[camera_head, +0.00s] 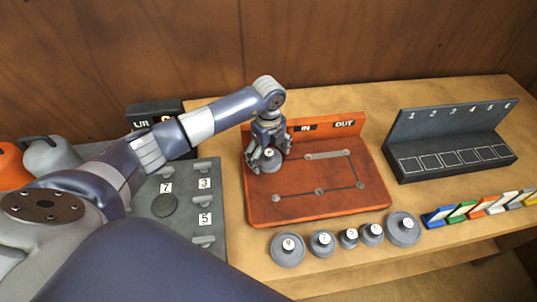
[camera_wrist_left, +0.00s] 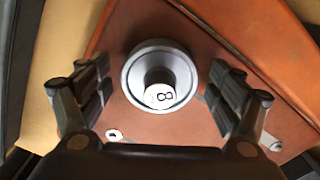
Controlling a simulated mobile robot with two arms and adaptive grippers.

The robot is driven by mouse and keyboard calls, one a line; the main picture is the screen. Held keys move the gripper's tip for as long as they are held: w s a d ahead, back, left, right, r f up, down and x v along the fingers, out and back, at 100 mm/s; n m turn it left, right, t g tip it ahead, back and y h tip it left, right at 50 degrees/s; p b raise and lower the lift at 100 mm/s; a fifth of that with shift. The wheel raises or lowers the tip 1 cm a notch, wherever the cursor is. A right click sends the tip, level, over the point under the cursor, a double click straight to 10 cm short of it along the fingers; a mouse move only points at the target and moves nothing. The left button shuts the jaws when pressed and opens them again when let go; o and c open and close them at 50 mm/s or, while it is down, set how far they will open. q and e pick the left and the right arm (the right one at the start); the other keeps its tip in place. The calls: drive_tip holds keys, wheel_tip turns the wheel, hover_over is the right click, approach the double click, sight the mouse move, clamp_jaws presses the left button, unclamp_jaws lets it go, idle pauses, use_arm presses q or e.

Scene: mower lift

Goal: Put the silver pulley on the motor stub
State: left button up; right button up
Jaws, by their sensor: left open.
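A silver pulley with a knob labelled 8 (camera_wrist_left: 160,80) sits at the upper left of the orange board, near the IN label; it also shows in the head view (camera_head: 269,155). The pulley hides what is under it, so I cannot tell whether it is seated on a stub. My left gripper (camera_head: 266,161) reaches down over it, open, with its fingers on either side of the pulley and a gap to each side in the left wrist view. The orange board (camera_head: 300,207) has several small grey stubs joined by dark lines. My right gripper is not in view.
Several silver pulleys with number labels (camera_head: 288,250) stand in a row along the table's front. A dark rack numbered 1 to 6 (camera_head: 450,138) stands at the right, with coloured blocks (camera_head: 468,211) before it. A grey panel with levers (camera_head: 172,228) lies at the left.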

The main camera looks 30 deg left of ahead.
sight(268, 152)
use_arm(q)
drive_tip(key=shift+r, duration=0.3)
drive_tip(key=shift+w+r, duration=0.1)
drive_tip(key=shift+r, duration=0.25)
wheel_tip(268, 152, up, 10)
drive_tip(key=b, duration=0.3)
drive_tip(key=shift+f, duration=0.15)
drive_tip(key=shift+r+b, duration=0.3)
drive_tip(key=shift+r, duration=0.4)
